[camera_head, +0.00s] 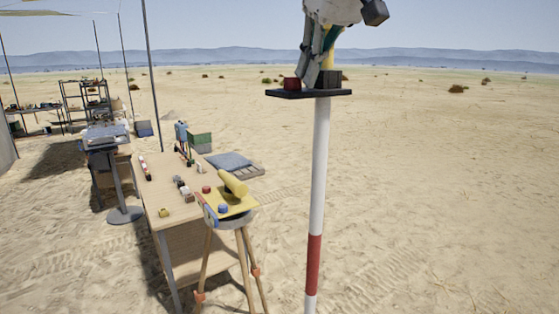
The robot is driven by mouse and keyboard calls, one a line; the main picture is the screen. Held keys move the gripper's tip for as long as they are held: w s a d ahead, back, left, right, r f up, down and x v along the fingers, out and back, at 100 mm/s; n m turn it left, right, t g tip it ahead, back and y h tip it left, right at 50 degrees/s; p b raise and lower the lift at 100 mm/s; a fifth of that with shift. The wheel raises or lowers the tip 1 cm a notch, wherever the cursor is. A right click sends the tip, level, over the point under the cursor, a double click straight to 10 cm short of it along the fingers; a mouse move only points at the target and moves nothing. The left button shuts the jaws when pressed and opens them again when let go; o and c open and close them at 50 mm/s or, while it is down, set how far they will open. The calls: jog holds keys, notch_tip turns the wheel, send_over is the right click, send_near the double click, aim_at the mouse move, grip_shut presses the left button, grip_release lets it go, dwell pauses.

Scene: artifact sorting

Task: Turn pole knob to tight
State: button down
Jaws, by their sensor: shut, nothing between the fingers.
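A red and white pole (316,180) stands upright right of the middle. A flat black plate (300,94) sits at its top. A small dark red block-like piece (291,84) is at the plate's left end, and a dark piece (331,79) with some yellow behind it is at the right. I cannot tell which of these is the knob, or its setting. My gripper (312,82) points down at the plate from above, its fingers shut, between the red and dark pieces. It holds nothing. Whether the fingertips touch either piece is too small to tell.
Shelves (88,100) and a grey stand (124,214) are further left. Open sand lies to the right.

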jog(key=shift+s+a+f+p, duration=0.15)
jog(key=shift+a+p, duration=0.25)
jog(key=shift+p, duration=0.4)
jog(key=shift+s+a+p, duration=0.25)
jog(key=shift+a+p, duration=0.1)
jog(key=shift+p, duration=0.4)
dwell(0.7)
jog(key=shift+s, duration=0.1)
jog(key=shift+s+d+p, duration=0.2)
jog(key=shift+s+p, duration=0.1)
notch_tip(320, 180, up, 6)
jog(key=shift+p, duration=0.45)
